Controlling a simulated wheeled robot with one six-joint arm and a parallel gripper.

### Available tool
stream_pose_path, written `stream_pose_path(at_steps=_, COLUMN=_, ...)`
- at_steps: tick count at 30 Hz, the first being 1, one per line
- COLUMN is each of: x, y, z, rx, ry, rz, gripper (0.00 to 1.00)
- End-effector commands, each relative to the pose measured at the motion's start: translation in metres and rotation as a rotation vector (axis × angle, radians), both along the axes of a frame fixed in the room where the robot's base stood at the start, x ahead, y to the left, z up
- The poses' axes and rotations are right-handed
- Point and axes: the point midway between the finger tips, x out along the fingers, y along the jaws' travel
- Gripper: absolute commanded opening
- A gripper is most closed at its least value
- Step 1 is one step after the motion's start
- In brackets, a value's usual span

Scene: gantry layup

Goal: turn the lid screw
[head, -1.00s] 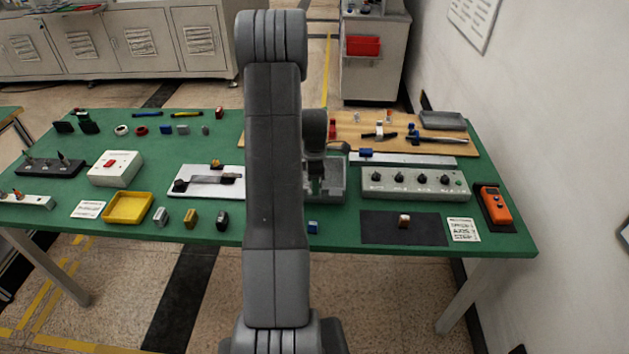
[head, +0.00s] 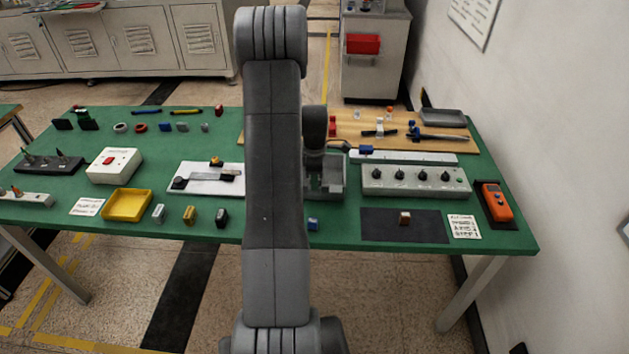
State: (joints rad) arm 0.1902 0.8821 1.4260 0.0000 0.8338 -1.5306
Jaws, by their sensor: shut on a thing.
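My gripper (head: 314,163) shows only in part behind my own forearm, at the grey open-fronted fixture (head: 337,188) in the middle of the table. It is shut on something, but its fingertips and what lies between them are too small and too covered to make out. I cannot pick out the lid screw. My dark wrist stands above the fixture. My forearm hides the fixture's left side.
A grey panel with several black knobs (head: 415,181) stands right of the fixture. A blue-ended item (head: 366,150) lies by the pale bar (head: 415,157). A small blue block (head: 313,224) is in front. A white plate (head: 196,190) and yellow tray (head: 128,205) are left.

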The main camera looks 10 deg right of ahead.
Motion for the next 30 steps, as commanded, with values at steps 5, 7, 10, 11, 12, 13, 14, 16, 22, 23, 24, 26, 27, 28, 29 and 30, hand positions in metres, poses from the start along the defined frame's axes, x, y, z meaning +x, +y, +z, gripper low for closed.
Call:
stream_pose_path(at_steps=5, x=0.0007, y=-0.0002, z=-0.0029, rx=-0.001, ry=-0.003, rz=-0.136, gripper=0.0)
stream_pose_path(at_steps=7, x=0.0007, y=-0.0002, z=-0.0031, rx=-0.001, ry=-0.003, rz=-0.2, gripper=0.0)
stream_pose_path(at_steps=10, x=0.0008, y=-0.0002, z=-0.0031, rx=0.0, ry=-0.003, rz=-0.295, gripper=0.0)
stream_pose_path(at_steps=11, x=0.0008, y=-0.0002, z=-0.0029, rx=0.0, ry=-0.003, rz=-0.324, gripper=0.0)
stream_pose_path(at_steps=12, x=0.0007, y=-0.0002, z=-0.0026, rx=0.0, ry=-0.003, rz=-0.362, gripper=0.0)
stream_pose_path(at_steps=13, x=0.0007, y=-0.0002, z=-0.0024, rx=0.0, ry=-0.003, rz=-0.391, gripper=0.0)
stream_pose_path(at_steps=14, x=0.0007, y=-0.0002, z=-0.0023, rx=0.0, ry=-0.003, rz=-0.419, gripper=0.0)
stream_pose_path(at_steps=16, x=0.0008, y=-0.0002, z=-0.0023, rx=0.0, ry=-0.003, rz=-0.486, gripper=0.0)
stream_pose_path(at_steps=22, x=0.0005, y=-0.0001, z=-0.0019, rx=0.0, ry=-0.002, rz=-0.676, gripper=0.0)
stream_pose_path(at_steps=23, x=0.0006, y=-0.0001, z=-0.0018, rx=0.0, ry=-0.002, rz=-0.704, gripper=0.0)
stream_pose_path(at_steps=24, x=0.0006, y=-0.0001, z=-0.0016, rx=0.0, ry=-0.002, rz=-0.742, gripper=0.0)
stream_pose_path(at_steps=26, x=0.0007, y=-0.0002, z=-0.0015, rx=0.0, ry=-0.003, rz=-0.799, gripper=0.0)
stream_pose_path(at_steps=27, x=0.0007, y=-0.0002, z=-0.0015, rx=0.0, ry=-0.003, rz=-0.837, gripper=0.0)
stream_pose_path(at_steps=28, x=0.0007, y=-0.0002, z=-0.0014, rx=0.0, ry=-0.003, rz=-0.865, gripper=0.0)
stream_pose_path(at_steps=29, x=0.0007, y=-0.0002, z=-0.0014, rx=0.0, ry=-0.002, rz=-0.894, gripper=0.0)
stream_pose_path(at_steps=30, x=0.0006, y=-0.0002, z=-0.0015, rx=0.0, ry=-0.002, rz=-0.932, gripper=0.0)
